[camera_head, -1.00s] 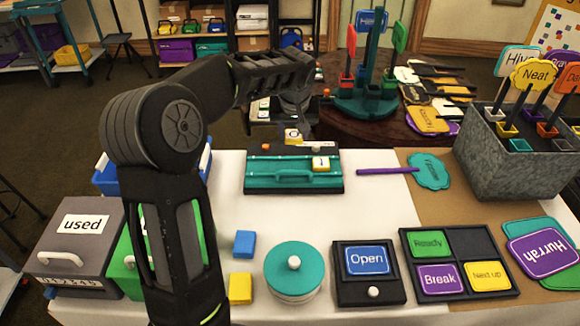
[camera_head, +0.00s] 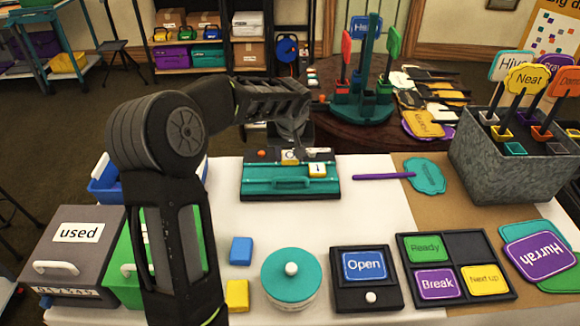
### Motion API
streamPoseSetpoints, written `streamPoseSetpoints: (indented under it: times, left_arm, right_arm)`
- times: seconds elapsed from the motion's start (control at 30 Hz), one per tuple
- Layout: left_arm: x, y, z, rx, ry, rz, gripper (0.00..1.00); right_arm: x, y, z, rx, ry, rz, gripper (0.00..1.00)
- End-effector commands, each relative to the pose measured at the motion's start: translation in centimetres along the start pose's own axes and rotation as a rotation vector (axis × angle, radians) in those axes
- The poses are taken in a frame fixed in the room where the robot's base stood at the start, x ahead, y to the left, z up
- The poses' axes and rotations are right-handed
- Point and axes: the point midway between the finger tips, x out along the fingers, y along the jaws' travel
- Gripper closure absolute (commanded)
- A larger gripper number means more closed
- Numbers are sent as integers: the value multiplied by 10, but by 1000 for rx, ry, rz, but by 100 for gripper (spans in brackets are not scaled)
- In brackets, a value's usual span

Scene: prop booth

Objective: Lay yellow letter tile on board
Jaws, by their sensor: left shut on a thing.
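The board is a teal and dark case-like stand (camera_head: 262,187) with a handle on its front, at the middle of the white table. A yellow letter tile (camera_head: 317,170) lies on its right part. A second pale yellow letter tile (camera_head: 290,158) is left of it, directly below my left gripper (camera_head: 292,146). My left gripper points down over the back of the board and is shut on this second tile. Its fingers are small and dark here, and whether the tile touches the board I cannot tell. My right gripper is not in view.
A purple stick with a teal sign (camera_head: 427,176) lies right of the board. A round teal-lidded tin (camera_head: 291,280), an "Open" box (camera_head: 366,280) and a four-panel tray (camera_head: 456,236) stand in front. A grey planter (camera_head: 490,165) is at right.

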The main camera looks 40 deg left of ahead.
Motion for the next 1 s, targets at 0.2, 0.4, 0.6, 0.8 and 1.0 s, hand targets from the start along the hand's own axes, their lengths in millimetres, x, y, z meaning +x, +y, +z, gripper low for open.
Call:
streamPoseSetpoints:
  times: [0.2, 0.4, 0.6, 0.8, 1.0]
  left_arm:
    - [12, 0, 5, 0, -3, 0, 100]
    - [40, 0, 17, 0, -3, 0, 100]
    - [46, 0, 19, 1, 0, 1, 100]
    - [48, 0, 20, 0, 0, 0, 100]
    - [48, 0, 20, 0, 0, 0, 48]
  right_arm:
    - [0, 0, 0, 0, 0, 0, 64]
    - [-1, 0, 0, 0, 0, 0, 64]
    - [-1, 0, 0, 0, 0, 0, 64]
    - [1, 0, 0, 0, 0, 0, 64]
    - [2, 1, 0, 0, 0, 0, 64]
